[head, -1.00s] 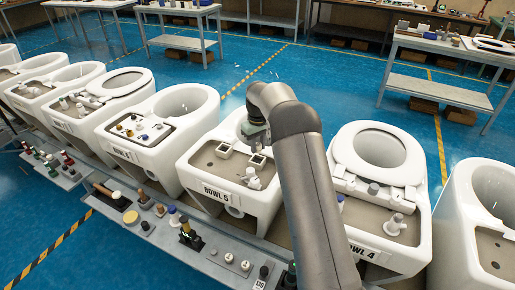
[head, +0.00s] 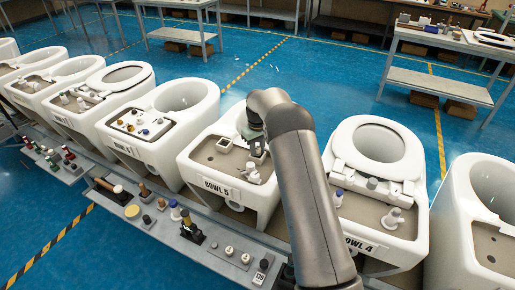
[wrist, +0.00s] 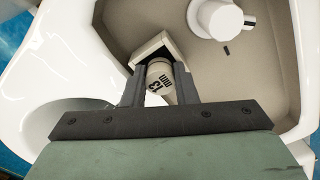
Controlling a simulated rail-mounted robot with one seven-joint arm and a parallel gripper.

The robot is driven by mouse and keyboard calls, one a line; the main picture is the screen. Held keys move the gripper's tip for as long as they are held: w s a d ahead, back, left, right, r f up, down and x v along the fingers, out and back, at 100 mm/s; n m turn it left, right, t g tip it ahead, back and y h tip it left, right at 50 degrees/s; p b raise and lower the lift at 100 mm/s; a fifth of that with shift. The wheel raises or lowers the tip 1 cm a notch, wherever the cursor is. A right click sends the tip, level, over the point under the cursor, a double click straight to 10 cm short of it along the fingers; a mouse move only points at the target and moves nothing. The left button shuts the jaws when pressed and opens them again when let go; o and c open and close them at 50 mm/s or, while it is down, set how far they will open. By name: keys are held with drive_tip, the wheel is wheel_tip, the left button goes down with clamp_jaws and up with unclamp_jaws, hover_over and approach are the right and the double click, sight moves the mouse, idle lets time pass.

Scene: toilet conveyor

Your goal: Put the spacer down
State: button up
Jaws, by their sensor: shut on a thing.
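The spacer (wrist: 158,82) is a pale cylinder with dark markings that look like "13 mm". It is between the two dark fingers of my gripper (wrist: 159,68), which is shut on it. In the wrist view, the spacer and fingertips are at a white square-rimmed holder (wrist: 150,46) with a dark inside. I cannot tell whether the spacer touches the holder's floor. In the head view, my gripper (head: 256,146) is low over the beige deck of bowl 5 (head: 200,174); the spacer is hidden there.
A second square holder (head: 224,145) is left of my gripper. A white fitting (head: 252,174) stands close in front; its round knob shows in the wrist view (wrist: 218,18). Bowl 4 (head: 412,232) is to the right. A grey rail (head: 225,254) with loose parts runs along the front.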

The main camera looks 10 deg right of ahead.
drive_tip(key=o, duration=0.9)
drive_tip(key=shift+s+f, duration=0.1)
drive_tip(key=shift+f, duration=0.05)
